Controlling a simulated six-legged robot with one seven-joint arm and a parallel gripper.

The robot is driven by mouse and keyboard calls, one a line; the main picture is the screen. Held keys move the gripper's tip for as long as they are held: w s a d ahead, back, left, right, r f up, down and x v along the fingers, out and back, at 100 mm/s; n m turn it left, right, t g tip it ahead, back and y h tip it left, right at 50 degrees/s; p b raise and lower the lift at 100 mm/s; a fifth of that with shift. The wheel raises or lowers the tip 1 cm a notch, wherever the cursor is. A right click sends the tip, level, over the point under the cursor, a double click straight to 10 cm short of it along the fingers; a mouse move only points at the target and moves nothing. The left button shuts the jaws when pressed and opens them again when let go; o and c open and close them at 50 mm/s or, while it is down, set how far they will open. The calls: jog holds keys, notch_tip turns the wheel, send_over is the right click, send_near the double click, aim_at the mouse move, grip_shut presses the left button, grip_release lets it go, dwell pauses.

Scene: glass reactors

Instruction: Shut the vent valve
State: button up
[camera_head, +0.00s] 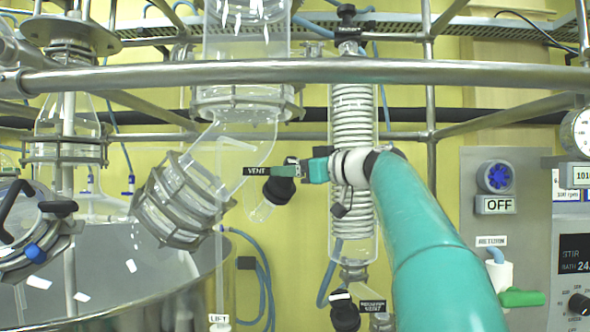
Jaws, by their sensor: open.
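The vent valve (279,190) has a dark round knob on a short glass side arm, beside the black VENT label (258,171) on the glass column. My gripper (294,168) is at the end of my teal arm, which reaches in from the lower right. Its open jaws point left and are at the valve's knob, just right of the label. The fingers partly overlap the knob in this view, and I cannot tell whether they touch it. The valve's handle angle is hard to make out.
A steel rail (300,72) crosses above my gripper. The coil condenser (352,105) stands behind my wrist. A clamped glass joint (182,200) is at left.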

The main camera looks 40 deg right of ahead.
jog(key=c, duration=1)
jog(key=shift+a+m+h, duration=0.1)
jog(key=shift+m+h, duration=0.2)
jog(key=shift+m, duration=0.2)
jog(key=m+h, duration=0.3)
jog(key=m, duration=0.1)
jog(key=shift+a+m+t+h, duration=0.15)
jog(key=shift+m+t+h, duration=0.15)
jog(key=shift+m+h, duration=0.1)
jog(key=m+h, duration=0.2)
jog(key=m, duration=0.1)
jog(key=m+g+h, duration=0.1)
jog(key=m+h, duration=0.2)
jog(key=m, duration=0.1)
jog(key=shift+g, duration=0.3)
jog(key=m+g+h, duration=0.2)
jog(key=m, duration=0.1)
jog(key=m+g+h, duration=0.1)
jog(key=m, duration=0.2)
jog(key=shift+w+m+g+h, duration=0.15)
jog(key=shift+m+g+h, duration=0.55)
jog(key=shift+m+g, duration=1.2)
jog(key=shift+m, duration=0.6)
jog(key=shift+g, duration=0.3)
